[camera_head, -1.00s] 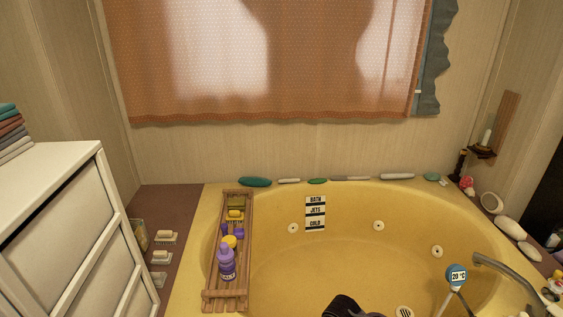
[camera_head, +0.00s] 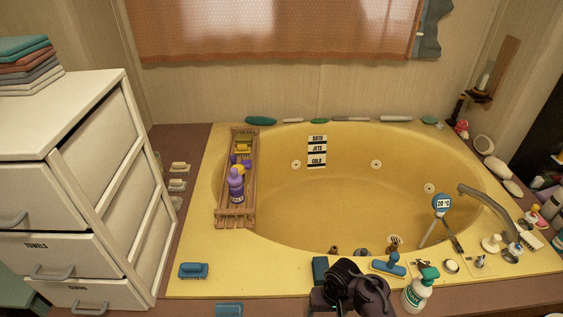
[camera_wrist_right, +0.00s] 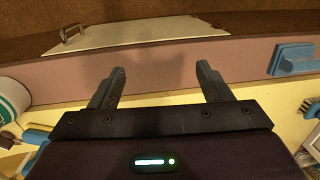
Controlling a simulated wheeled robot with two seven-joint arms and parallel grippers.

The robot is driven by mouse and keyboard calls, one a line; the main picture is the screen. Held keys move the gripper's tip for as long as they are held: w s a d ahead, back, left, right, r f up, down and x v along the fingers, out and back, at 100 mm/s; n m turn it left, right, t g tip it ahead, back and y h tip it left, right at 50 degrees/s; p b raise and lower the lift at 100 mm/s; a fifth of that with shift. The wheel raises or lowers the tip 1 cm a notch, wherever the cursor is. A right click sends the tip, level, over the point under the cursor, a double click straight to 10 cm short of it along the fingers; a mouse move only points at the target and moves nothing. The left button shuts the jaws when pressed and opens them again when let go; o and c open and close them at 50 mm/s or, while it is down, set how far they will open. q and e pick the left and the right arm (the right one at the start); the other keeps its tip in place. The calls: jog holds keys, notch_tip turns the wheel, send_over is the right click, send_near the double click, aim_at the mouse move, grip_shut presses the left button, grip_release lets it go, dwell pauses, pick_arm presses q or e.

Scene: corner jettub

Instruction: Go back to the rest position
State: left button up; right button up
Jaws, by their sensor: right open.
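My right gripper (camera_wrist_right: 160,88) is open in the right wrist view, with two dark fingers apart and nothing between them. It hangs over the tub's front ledge and the brownish-pink strip there. In the head view my dark right arm (camera_head: 355,285) shows at the bottom centre, in front of the yellow tub (camera_head: 350,215); its fingertips are hidden there. My left gripper is not in view.
A white drawer cabinet (camera_head: 60,190) stands at left with folded towels on top. A wooden caddy (camera_head: 235,215) with bottles lies across the tub's left side. A white-and-green bottle (camera_head: 417,290) and a blue brush (camera_head: 388,265) are close to my right arm. A blue brush (camera_head: 193,270) lies front left.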

jog(key=s+d+f+y, duration=0.1)
jog(key=s+d+f, duration=0.1)
jog(key=s+f, duration=1.45)
jog(key=s+d+f, duration=0.3)
jog(key=s, duration=0.2)
jog(key=s+d+f+n+t+h, duration=0.1)
jog(key=s+d+f, duration=0.1)
jog(key=s, duration=0.4)
jog(key=s+d+f+n+h+p, duration=0.1)
jog(key=s+d+f, duration=0.2)
jog(key=s, duration=0.3)
jog(key=shift+d+f, duration=0.3)
jog(key=shift+f, duration=0.25)
